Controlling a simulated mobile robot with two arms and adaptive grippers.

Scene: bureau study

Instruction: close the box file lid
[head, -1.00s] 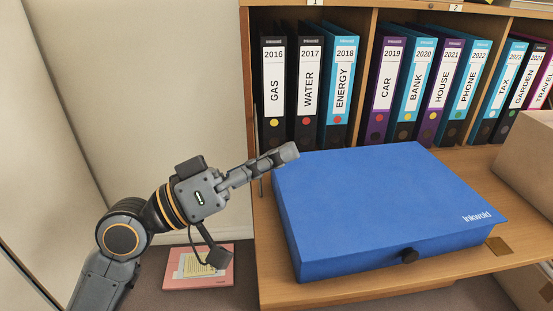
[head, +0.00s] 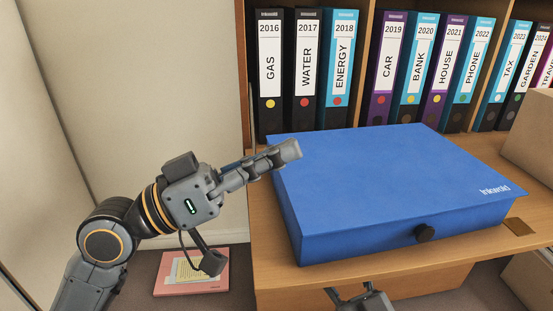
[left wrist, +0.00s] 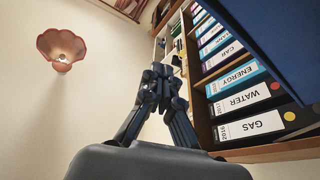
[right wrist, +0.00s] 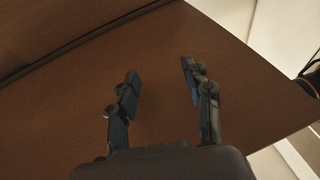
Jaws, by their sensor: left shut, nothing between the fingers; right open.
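The blue box file (head: 385,185) lies on the wooden shelf board with its lid down or nearly down; I cannot tell whether it is fully shut. My right gripper (head: 350,293) is open and low in front of the shelf edge. In the right wrist view its fingers (right wrist: 160,85) are apart beneath brown wood.
A row of labelled binders (head: 410,70) stands behind the box. A cardboard box (head: 530,135) sits at the right. A pink folder (head: 195,275) lies lower left. Bare shelf board (head: 400,263) runs along the box's front.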

